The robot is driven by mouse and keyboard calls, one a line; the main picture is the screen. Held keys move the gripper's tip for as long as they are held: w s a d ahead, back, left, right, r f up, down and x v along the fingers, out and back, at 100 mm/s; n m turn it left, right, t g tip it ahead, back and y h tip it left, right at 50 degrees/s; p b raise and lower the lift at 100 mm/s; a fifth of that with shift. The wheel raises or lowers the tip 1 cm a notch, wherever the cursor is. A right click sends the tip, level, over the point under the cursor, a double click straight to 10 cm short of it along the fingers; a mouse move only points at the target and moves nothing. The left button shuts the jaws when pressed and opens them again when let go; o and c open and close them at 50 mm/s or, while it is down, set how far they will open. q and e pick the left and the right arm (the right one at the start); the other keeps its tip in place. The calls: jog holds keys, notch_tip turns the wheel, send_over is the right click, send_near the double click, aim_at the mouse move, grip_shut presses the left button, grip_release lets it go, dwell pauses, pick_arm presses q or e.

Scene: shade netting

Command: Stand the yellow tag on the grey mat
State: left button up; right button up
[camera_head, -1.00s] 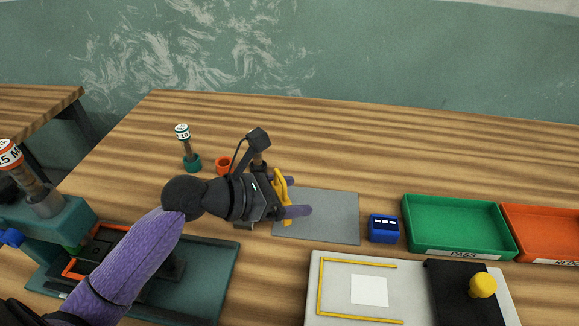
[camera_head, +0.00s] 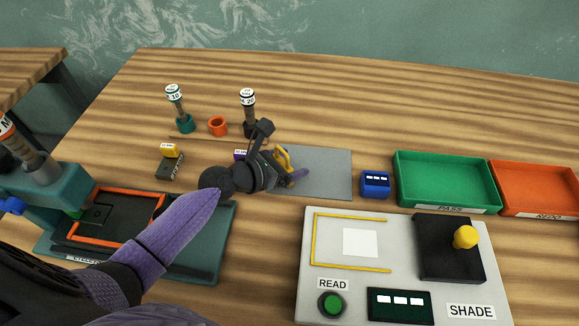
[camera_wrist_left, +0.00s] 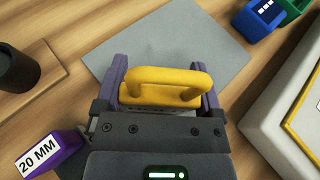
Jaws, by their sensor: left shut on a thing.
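The yellow tag (camera_head: 283,158) is a loop-shaped yellow piece held in my left gripper (camera_head: 292,168). In the left wrist view the tag (camera_wrist_left: 166,84) lies between the two purple fingers, and the gripper (camera_wrist_left: 160,92) is shut on it. Its lower part is hidden by the gripper. The flat grey mat (camera_head: 330,170) lies on the table, with the gripper over its left part. The mat (camera_wrist_left: 190,42) also shows beyond the tag in the left wrist view. I cannot tell whether the tag touches the mat. My right gripper is not in view.
A blue block (camera_head: 375,185) stands just right of the mat. The green tray (camera_head: 448,207) and orange tray (camera_head: 545,214) are farther right. A pale panel (camera_head: 400,285) lies in front. A purple block (camera_wrist_left: 50,155) marked 20 MM is left of the gripper.

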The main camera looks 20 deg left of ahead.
pick_arm(q)
jog(key=o, duration=0.9)
jog(key=shift+o, duration=0.2)
jog(key=shift+r, duration=0.25)
jog(key=p+v, duration=0.3)
jog(key=v, duration=0.9)
jog(key=shift+f, duration=0.15)
